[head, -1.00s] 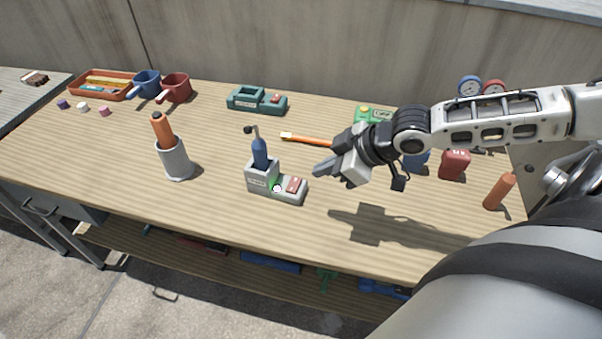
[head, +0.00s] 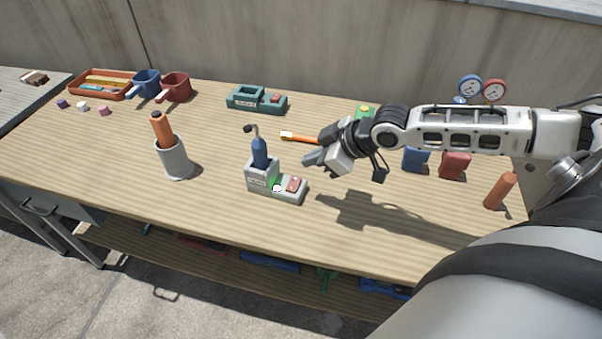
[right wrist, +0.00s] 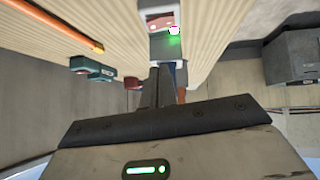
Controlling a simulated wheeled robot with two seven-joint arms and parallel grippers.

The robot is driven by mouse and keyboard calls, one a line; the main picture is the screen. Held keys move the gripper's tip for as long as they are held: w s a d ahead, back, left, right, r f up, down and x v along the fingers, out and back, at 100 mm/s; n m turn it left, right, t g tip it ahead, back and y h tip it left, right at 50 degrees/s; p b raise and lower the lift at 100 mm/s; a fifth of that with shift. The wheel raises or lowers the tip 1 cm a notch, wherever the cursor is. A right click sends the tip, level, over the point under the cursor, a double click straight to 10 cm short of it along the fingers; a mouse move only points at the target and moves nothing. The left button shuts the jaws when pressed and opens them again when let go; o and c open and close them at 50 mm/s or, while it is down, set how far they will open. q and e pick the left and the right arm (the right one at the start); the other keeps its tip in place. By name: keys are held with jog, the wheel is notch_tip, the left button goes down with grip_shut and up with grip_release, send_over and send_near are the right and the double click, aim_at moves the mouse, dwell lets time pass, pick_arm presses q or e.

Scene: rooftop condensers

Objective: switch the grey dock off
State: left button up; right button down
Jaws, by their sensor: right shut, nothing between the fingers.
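The grey dock (head: 288,196) stands on the bench with a blue tool (head: 259,152) upright in its holder. A red switch (head: 293,184) sits on its right part, and a green light (head: 275,183) is lit beside it. My right gripper (head: 308,160) is shut and empty, above the bench and to the upper right of the switch, apart from it. In the right wrist view, the dock (right wrist: 164,50) with its red switch (right wrist: 160,20) and green light (right wrist: 174,41) lies beyond the shut fingertips (right wrist: 160,72). My left gripper is not in view.
A teal dock (head: 243,101) with a red switch stands behind. An orange-handled tool (head: 300,138) lies near my right gripper. A grey cup (head: 176,162) holding an orange thing stands left. An orange bottle (head: 499,191) stands at the right. The bench front is clear.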

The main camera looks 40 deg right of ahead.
aim_at(293, 184)
jog(key=x, duration=0.3)
jog(key=shift+w+a+f, duration=0.2)
jog(key=shift+w+f, duration=0.05)
jog(key=f, duration=0.3)
jog(key=shift+w+d+f, duration=0.15)
jog(key=shift+w+f, duration=0.1)
jog(key=shift+f, duration=0.5)
